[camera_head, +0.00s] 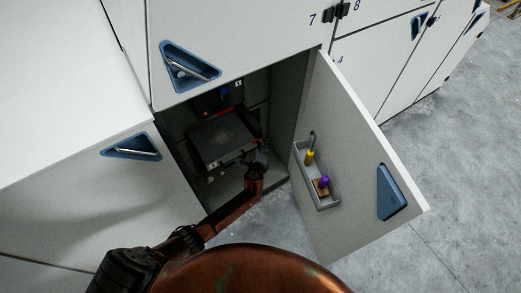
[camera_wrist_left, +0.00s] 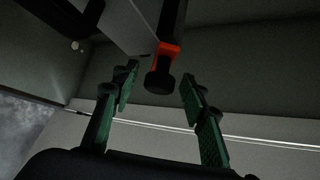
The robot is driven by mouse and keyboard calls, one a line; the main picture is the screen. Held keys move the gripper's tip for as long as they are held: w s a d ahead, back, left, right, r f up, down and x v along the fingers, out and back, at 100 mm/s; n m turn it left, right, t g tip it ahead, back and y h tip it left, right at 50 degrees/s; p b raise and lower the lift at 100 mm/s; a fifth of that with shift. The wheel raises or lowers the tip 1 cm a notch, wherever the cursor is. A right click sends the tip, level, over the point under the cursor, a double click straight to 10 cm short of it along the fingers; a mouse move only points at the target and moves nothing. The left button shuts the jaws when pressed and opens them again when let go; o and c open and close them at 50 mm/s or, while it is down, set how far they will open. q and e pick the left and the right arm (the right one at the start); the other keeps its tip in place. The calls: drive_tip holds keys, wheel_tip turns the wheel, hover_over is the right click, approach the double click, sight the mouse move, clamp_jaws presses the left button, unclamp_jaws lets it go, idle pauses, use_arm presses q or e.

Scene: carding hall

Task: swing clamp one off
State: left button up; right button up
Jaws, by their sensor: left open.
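An open cabinet compartment holds a dark flat box-like unit (camera_head: 222,140) with red parts along its edge. My left gripper (camera_head: 259,158) is inside the compartment at the unit's front right corner. In the left wrist view my left gripper (camera_wrist_left: 158,88) is open, its green fingers apart. A black clamp handle with an orange-red collar (camera_wrist_left: 167,52) and a rounded black end stands between and just beyond the fingertips, with no visible grip on it. Which numbered clamp it is cannot be told. My right gripper is not in view.
The open door (camera_head: 358,150) stands right of the compartment and carries a grey bin (camera_head: 316,178) with yellow- and purple-handled tools. Closed white panels with blue recessed pulls surround the opening. Grey floor (camera_head: 455,140) is clear at right.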

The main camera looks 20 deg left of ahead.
use_arm(q)
drive_tip(key=v, duration=1.2)
drive_tip(key=shift+w+f, duration=0.1)
drive_tip(key=shift+c, duration=0.4)
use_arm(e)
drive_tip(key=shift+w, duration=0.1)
